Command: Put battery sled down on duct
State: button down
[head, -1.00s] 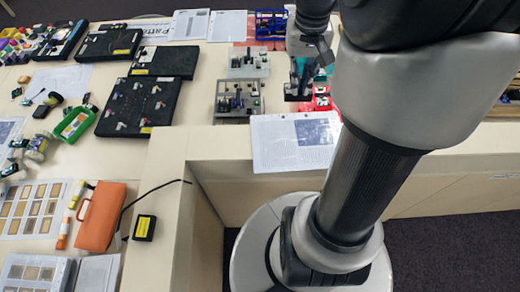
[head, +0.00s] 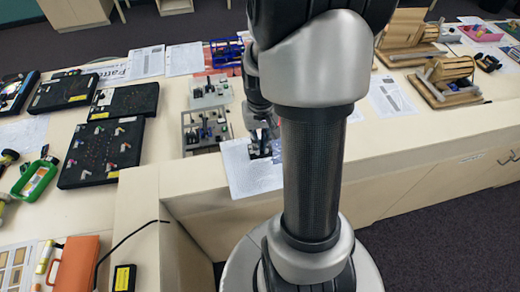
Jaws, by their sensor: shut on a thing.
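My gripper (head: 263,137) points down over the front edge of the table, just above a white printed sheet (head: 245,178). It is shut on a small dark thing (head: 262,153), which I take to be the battery sled. It is small and partly hidden by the fingers and my arm. A tan wooden assembly with a grey tube (head: 452,72) stands on the table at the right, and a similar one (head: 405,32) is behind it. I cannot tell for sure whether either is the duct. My gripper is well to the left of both.
Grey trays with small parts (head: 205,132) lie just left of my gripper. A printed sheet (head: 390,97) lies right of my arm.

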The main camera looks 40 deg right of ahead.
aim_at(261, 145)
jog(key=shift+f, duration=1.85)
jog(key=shift+f+b, duration=0.1)
jog(key=shift+b, duration=0.25)
jog(key=shift+f, duration=0.15)
jog(key=c, duration=1.7)
grip_release()
notch_tip(261, 145, up, 12)
jog(key=shift+r+p, duration=0.2)
jog(key=shift+p, duration=0.85)
jog(key=s+a+r+n+t, duration=0.1)
jog(key=s+a+r+n, duration=0.1)
jog(key=a, duration=0.4)
jog(key=s+a+r+n+t, duration=0.2)
jog(key=s+a+r, duration=0.2)
jog(key=a+r, duration=0.2)
jog(key=s+a+r+n+t, duration=0.1)
jog(key=s+a+r+n, duration=0.1)
jog(key=a, duration=0.6)
jog(key=shift+s+a+r+t, duration=0.2)
jog(key=shift+s+r+t, duration=0.1)
jog(key=shift+s+r, duration=0.55)
